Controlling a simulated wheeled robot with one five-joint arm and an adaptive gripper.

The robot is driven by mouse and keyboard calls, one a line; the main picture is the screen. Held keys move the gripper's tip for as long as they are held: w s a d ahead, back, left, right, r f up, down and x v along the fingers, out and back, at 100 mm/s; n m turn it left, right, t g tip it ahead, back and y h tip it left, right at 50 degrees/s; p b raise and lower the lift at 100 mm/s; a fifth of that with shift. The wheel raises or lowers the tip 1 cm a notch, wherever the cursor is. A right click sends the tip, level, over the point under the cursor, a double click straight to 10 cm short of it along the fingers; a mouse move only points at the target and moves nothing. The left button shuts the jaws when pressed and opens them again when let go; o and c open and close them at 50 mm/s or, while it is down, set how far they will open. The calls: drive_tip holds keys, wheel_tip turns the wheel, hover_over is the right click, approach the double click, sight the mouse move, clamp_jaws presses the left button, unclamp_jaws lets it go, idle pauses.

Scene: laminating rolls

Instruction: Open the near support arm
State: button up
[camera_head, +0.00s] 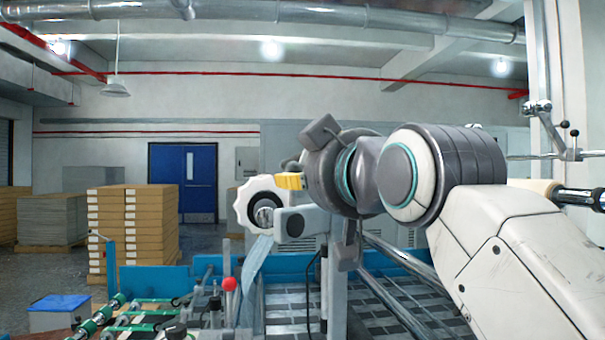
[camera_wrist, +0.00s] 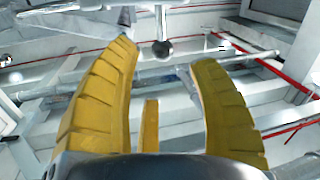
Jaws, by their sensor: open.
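My gripper (camera_head: 288,181) is in the middle of the head view, its yellow fingers just above and beside a white scalloped handwheel (camera_head: 259,203). A light-grey bar with a round end (camera_head: 293,223) sits just below the gripper; I cannot tell for certain whether it is the near support arm. In the wrist view the two yellow fingers (camera_wrist: 165,62) are apart with nothing gripped. A dark round knob (camera_wrist: 162,48) on a short rod shows between and beyond the fingertips. My wrist and arm hide much of the machine behind them.
A post with a bar and dark ball knobs (camera_head: 566,142) stands at the right. Metal rollers (camera_head: 395,310) and a blue frame (camera_head: 175,277) lie below. A red ball-topped lever (camera_head: 230,284) stands left of centre. Stacked boxes (camera_head: 133,225) stand on the floor behind.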

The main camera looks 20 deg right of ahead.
drive_tip(key=shift+s, duration=1.9)
drive_tip(key=shift+o, duration=0.2)
drive_tip(key=shift+r, duration=0.1)
drive_tip(key=shift+c, duration=0.2)
